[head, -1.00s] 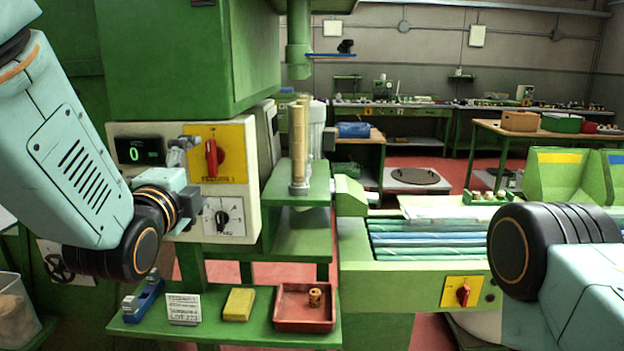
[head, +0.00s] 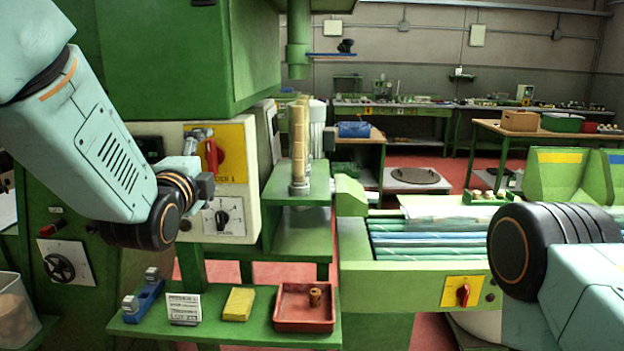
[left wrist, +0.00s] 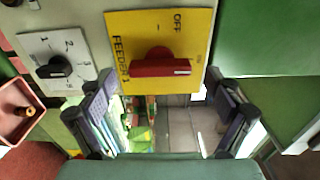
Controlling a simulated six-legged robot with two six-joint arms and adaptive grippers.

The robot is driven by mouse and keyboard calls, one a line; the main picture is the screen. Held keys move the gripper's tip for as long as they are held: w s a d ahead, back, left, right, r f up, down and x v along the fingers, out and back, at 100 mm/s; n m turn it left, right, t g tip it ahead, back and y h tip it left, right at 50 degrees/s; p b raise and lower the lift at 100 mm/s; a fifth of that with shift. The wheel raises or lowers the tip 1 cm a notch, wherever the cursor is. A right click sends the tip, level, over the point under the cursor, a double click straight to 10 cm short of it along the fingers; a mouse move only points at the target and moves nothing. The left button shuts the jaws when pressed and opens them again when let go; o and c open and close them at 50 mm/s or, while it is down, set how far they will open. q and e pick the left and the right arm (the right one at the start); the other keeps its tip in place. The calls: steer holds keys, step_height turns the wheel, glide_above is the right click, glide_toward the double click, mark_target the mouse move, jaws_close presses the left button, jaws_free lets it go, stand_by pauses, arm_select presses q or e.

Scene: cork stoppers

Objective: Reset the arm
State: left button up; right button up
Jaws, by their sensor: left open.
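My left gripper (head: 203,160) is in front of the control box, at the yellow switch plate. In the left wrist view its two fingers (left wrist: 160,78) are spread apart with nothing held between them. The red switch handle (head: 211,157) stands upright behind it; in the left wrist view the handle (left wrist: 160,67) lies level on the plate (left wrist: 185,28) marked FEEDER 1 and OFF, not turned toward OFF. I cannot tell whether a finger touches the plate. Of my right arm only links show at the right edge; its gripper is out of view.
A numbered dial (head: 222,217) is below the switch. A conveyor (head: 385,275) stands to the right.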

mark_target(210, 160)
arm_select(q)
steer(key=shift+w, duration=1.25)
steer(key=shift+w+n, duration=0.3)
steer(key=shift+n, duration=0.4)
steer(key=shift+n+p, duration=0.4)
steer(key=shift+s+r+n+p, duration=0.1)
steer(key=shift+s+n+p, duration=0.2)
steer(key=shift+n, duration=0.8)
steer(key=n, duration=0.1)
steer(key=n+p, duration=0.1)
steer(key=n, duration=0.1)
steer(key=shift+w, duration=0.3)
steer(key=n+p, duration=0.1)
steer(key=n, duration=0.2)
steer(key=shift+s, duration=0.2)
steer(key=n+p, duration=0.1)
steer(key=n, duration=0.2)
steer(key=shift+w, duration=0.15)
steer(key=n, duration=0.2)
steer(key=shift+n+p, duration=0.3)
steer(key=shift+p, duration=0.1)
steer(key=shift+n, duration=0.9)
